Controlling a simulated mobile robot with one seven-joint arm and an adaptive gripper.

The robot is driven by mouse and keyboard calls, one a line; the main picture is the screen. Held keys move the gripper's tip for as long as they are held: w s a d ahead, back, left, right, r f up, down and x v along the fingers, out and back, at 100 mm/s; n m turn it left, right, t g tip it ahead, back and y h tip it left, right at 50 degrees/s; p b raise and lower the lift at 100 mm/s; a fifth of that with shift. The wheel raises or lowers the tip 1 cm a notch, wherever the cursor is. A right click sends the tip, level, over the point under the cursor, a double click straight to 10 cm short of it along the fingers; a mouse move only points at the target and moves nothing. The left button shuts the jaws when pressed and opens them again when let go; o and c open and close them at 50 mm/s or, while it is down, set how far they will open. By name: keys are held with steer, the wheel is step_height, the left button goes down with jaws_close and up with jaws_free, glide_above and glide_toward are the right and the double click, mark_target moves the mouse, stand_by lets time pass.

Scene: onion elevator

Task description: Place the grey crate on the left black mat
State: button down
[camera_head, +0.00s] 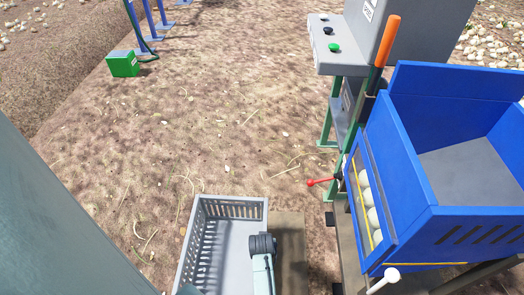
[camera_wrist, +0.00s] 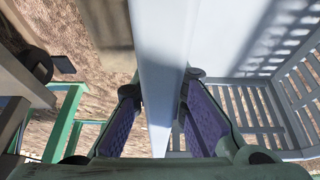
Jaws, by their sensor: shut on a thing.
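The grey crate (camera_head: 234,201) is at the bottom middle of the head view, with slotted walls and an empty-looking interior. Its near part is cut off by the frame edge and partly covered by my arm. In the wrist view, the crate's smooth wall (camera_wrist: 163,50) runs between the two purple-padded fingers of my gripper (camera_wrist: 161,100), which is shut on it. The crate's slotted sides show to the right in that view. I cannot make out a left black mat in either view.
A blue bin (camera_head: 405,165) on a machine frame stands at the right, with pale onions (camera_head: 368,205) behind its front opening. A grey control box (camera_head: 330,50), an orange-handled lever (camera_head: 385,42) and a red-tipped lever (camera_head: 318,182) are nearby. Open soil (camera_head: 215,110) lies beyond the crate.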

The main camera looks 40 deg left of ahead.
steer(key=w+d+f, duration=0.4)
steer(key=w+d, duration=0.4)
steer(key=w, duration=0.3)
steer(key=shift+w+d+f+p, duration=0.15)
steer(key=shift+w+f+p, duration=0.15)
steer(key=shift+p, duration=0.15)
steer(key=shift+f, duration=0.2)
steer(key=c, duration=1.6)
jaws_free()
steer(key=shift+s+d, duration=0.1)
steer(key=p+v, duration=0.1)
steer(key=v, duration=1.1)
steer(key=shift+r, duration=0.15)
